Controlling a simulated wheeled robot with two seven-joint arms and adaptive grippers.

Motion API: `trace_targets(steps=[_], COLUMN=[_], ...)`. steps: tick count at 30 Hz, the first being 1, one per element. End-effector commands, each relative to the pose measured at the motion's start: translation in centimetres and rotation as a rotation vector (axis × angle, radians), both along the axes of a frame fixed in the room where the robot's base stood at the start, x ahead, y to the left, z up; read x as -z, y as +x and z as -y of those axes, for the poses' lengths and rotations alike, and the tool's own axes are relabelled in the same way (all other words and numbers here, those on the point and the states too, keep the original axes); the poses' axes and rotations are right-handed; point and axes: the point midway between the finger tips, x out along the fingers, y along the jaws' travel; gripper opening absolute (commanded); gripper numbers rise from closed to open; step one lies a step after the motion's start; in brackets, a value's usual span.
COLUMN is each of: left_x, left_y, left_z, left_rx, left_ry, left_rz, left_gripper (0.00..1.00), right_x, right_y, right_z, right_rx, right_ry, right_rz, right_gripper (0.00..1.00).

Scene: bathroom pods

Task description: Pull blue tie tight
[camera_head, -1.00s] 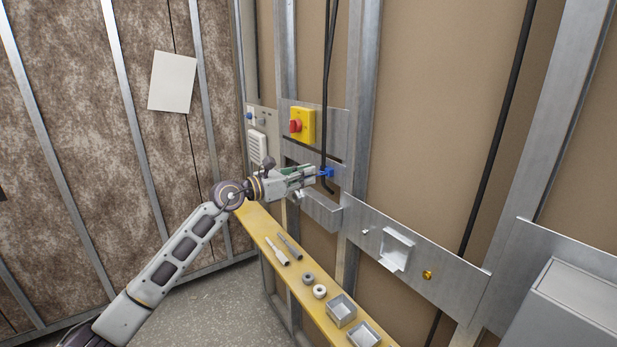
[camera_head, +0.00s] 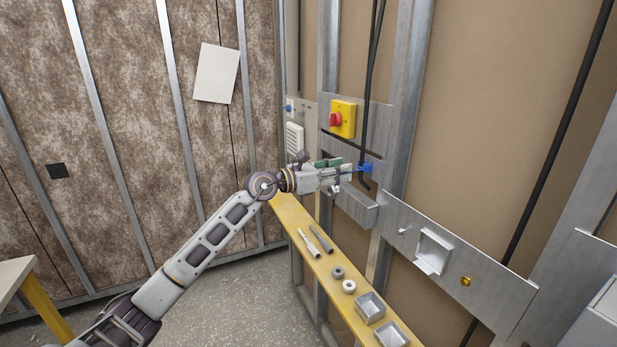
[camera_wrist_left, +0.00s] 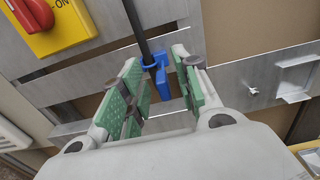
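The blue tie (camera_head: 366,168) sits around a black cable (camera_head: 367,120) at a metal plate on the stud wall. In the left wrist view the tie (camera_wrist_left: 161,77) shows as a blue loop with a short piece hanging down. My left gripper (camera_head: 347,173) reaches it from the left. In the wrist view its green-padded fingers (camera_wrist_left: 161,88) are apart, with the hanging blue piece between them. I see gaps on both sides of that piece, so the gripper looks open. My right gripper is not in view.
A yellow box with a red switch (camera_head: 342,118) is just above my left gripper. Below is a yellow ledge (camera_head: 322,277) with tools, rings and metal boxes (camera_head: 370,308). A metal bracket (camera_head: 356,206) juts out under the tie.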

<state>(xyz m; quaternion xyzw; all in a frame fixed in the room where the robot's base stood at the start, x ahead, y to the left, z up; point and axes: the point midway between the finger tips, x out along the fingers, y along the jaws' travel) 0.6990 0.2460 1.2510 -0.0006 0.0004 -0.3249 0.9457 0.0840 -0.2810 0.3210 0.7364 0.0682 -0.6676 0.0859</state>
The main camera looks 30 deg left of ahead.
Motion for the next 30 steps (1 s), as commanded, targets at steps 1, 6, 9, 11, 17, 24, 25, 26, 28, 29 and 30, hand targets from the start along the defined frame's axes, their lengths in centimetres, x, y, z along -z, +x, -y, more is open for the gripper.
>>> trace_targets(steps=[1,6,9,11,17,24,25,26,28,29,30], left_x=[0.0,0.1,0.1,0.1,0.0,0.0,0.0,0.1,0.0,0.0,0.1], left_y=[-0.3,-1.4,-2.1,-2.4,-3.6,-5.0,-5.1,-5.3,-5.6,-5.8,-6.0], left_z=[-0.2,-1.1,-1.6,-1.9,-2.9,-3.9,-4.0,-4.1,-4.4,-4.5,-4.7], left_rx=[0.000,0.000,-0.001,-0.001,-0.001,-0.001,-0.002,-0.001,-0.001,-0.001,-0.001], left_ry=[0.001,0.002,0.002,0.001,0.001,0.002,0.001,0.001,0.000,0.000,0.001], left_rz=[0.001,-0.001,-0.001,-0.002,0.000,0.000,0.000,-0.001,0.000,0.000,0.000], left_gripper=[0.32,0.32,0.32,0.32,0.32,0.32,0.32,0.32,0.32,0.32,0.32], right_x=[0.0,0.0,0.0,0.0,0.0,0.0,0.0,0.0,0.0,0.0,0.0], right_y=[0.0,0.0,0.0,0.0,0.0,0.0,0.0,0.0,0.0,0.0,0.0], right_z=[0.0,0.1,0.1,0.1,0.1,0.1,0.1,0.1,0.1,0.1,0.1], right_rx=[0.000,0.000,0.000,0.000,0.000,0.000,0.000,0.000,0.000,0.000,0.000], right_ry=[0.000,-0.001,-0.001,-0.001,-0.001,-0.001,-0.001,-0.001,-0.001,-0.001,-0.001], right_rz=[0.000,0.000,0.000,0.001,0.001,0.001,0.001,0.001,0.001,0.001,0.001], right_gripper=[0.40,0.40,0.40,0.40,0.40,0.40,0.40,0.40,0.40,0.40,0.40])
